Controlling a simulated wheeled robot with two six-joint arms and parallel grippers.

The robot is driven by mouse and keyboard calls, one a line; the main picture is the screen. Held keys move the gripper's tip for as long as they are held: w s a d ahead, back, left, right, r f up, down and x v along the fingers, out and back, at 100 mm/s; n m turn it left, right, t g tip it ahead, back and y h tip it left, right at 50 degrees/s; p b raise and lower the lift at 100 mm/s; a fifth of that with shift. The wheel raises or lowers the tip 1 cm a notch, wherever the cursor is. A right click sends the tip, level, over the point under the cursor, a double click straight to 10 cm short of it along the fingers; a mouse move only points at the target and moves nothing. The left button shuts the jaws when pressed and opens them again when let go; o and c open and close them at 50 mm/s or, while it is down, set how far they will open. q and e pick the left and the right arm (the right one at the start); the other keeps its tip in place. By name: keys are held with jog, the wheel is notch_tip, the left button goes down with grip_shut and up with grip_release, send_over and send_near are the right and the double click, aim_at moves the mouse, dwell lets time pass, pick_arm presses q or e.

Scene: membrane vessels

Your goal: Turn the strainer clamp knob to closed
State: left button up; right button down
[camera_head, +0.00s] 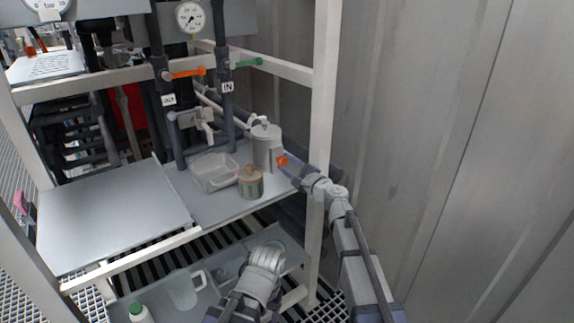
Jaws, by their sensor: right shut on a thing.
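The strainer (265,150) is a pale grey upright cylinder with a lid, standing on the metal shelf at the frame's right side. Its orange clamp knob (282,160) sticks out on the right of the body. My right gripper (287,164) reaches in from the lower right and is shut on the knob, hiding part of it. The knob's exact angle is too small to read. My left gripper (265,257) is low at the bottom centre, in front of the shelf and away from the strainer; its fingers cannot be made out clearly.
A clear plastic tub (214,184) and a greenish jar with a brown lid (251,190) stand beside the strainer. Pipes with an orange handle (188,73) and a green handle (246,63) rise behind. A white frame post (324,90) stands close to my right arm. The left shelf plate (110,215) is bare.

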jog(key=shift+c, duration=2.2)
grip_release()
jog(key=v, duration=0.7)
jog(key=shift+s+d, duration=0.25)
jog(key=shift+s, duration=0.05)
